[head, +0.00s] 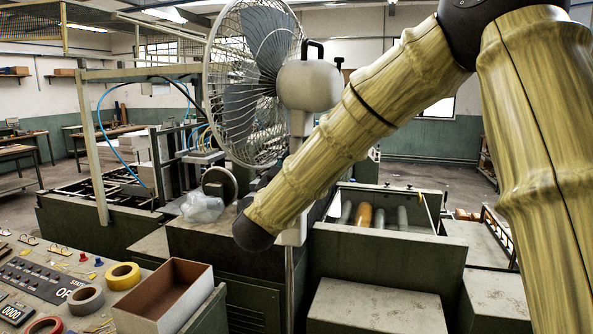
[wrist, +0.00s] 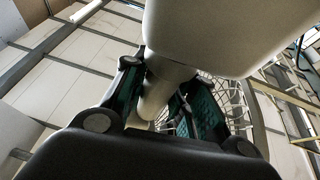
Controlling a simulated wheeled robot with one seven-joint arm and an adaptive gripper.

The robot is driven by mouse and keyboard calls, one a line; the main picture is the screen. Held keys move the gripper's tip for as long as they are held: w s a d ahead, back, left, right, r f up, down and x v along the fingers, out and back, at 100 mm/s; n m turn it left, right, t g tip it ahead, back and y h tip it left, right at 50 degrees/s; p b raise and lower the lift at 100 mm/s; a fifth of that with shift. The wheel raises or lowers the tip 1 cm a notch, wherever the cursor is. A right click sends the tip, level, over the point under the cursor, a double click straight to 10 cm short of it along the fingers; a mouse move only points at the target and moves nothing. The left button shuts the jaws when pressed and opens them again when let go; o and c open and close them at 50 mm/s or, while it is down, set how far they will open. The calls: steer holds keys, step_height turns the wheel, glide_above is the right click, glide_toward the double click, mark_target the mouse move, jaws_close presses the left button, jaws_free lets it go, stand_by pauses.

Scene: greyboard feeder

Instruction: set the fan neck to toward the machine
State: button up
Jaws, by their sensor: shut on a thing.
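The standing fan has a round wire cage (head: 250,85) on the left of its pale motor housing (head: 308,86) in the head view. The cage faces left. A black handle tops the housing, and a pale neck (head: 299,122) runs down from it behind my arm. In the wrist view the housing (wrist: 225,30) fills the upper right, and the neck (wrist: 165,90) passes between the teal-padded fingers of my gripper (wrist: 160,82). The gripper is shut on the neck just below the housing. In the head view my arm hides the gripper.
The machine (head: 120,190) with its frame and blue hoses stands left of the fan. A roller unit (head: 385,235) stands right of the fan pole (head: 290,285). An open box (head: 165,300) and tape rolls (head: 123,276) lie on the control panel in front.

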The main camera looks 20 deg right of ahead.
steer(key=shift+m+g+h+b, duration=0.85)
steer(key=shift+m+g+h, duration=0.3)
steer(key=shift+g+h, duration=0.45)
steer(key=shift+m+g+h+b, duration=0.8)
steer(key=shift+m+g+h, duration=0.5)
steer(key=shift+g, duration=0.9)
steer(key=o, duration=0.7)
steer(key=shift+o, duration=0.2)
steer(key=shift+a, duration=0.1)
steer(key=v, duration=1.2)
steer(key=shift+f, duration=0.25)
steer(key=shift+w, duration=0.1)
